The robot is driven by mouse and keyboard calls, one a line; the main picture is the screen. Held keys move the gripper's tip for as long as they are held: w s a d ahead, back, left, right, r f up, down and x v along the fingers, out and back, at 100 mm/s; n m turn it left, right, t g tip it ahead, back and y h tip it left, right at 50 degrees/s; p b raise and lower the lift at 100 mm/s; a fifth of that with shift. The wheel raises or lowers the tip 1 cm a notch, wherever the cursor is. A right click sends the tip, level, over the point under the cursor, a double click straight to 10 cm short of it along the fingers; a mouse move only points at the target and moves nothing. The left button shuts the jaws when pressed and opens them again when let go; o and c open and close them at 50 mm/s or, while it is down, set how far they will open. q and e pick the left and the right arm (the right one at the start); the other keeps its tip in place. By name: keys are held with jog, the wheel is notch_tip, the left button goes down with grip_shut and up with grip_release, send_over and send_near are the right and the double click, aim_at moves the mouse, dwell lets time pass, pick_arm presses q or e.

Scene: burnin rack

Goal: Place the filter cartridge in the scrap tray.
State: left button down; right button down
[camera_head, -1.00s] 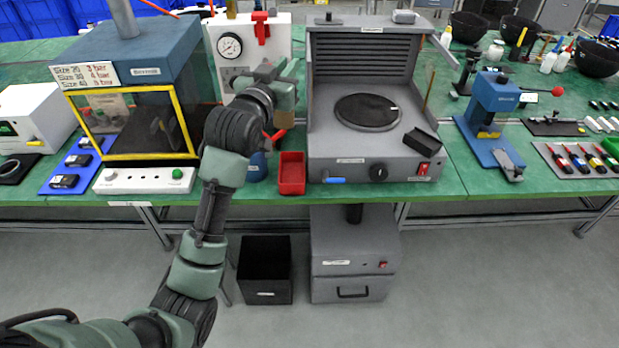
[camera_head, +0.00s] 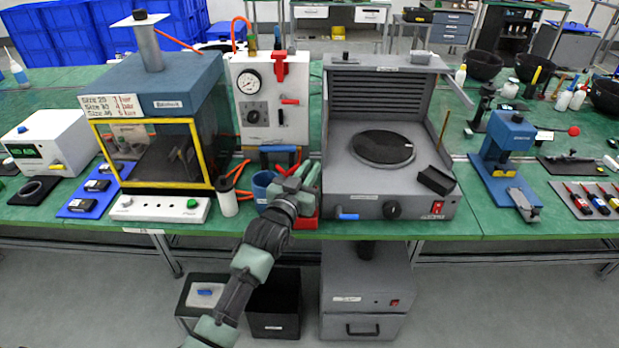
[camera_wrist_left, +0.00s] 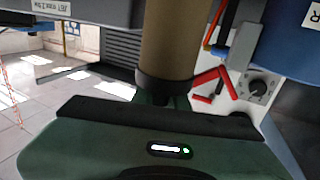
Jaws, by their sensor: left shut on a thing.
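My left gripper (camera_head: 300,183) is at the bench's front edge, above and partly in front of a red open tray (camera_head: 306,222). Only the rim and front of this tray show, with no legible label; it may be the scrap tray. In the left wrist view the gripper is shut on a tan cylinder with a dark band, the filter cartridge (camera_wrist_left: 176,38). The fingertips are not clear there. In the head view the arm and gripper mostly hide the cartridge, so its height over the tray cannot be told. My right gripper is not in view.
A blue cup (camera_head: 262,184) and white bottle (camera_head: 227,197) stand left of the tray. The grey machine with a round plate (camera_head: 382,147) stands close on its right. The gauge panel (camera_head: 272,100) is behind. A black bin (camera_head: 275,325) is on the floor below.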

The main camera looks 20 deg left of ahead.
pick_arm(q)
jog(key=shift+f, duration=1.3)
jog(key=shift+f, duration=0.2)
jog(key=c, duration=1.4)
grip_release()
jog(key=shift+r, duration=0.2)
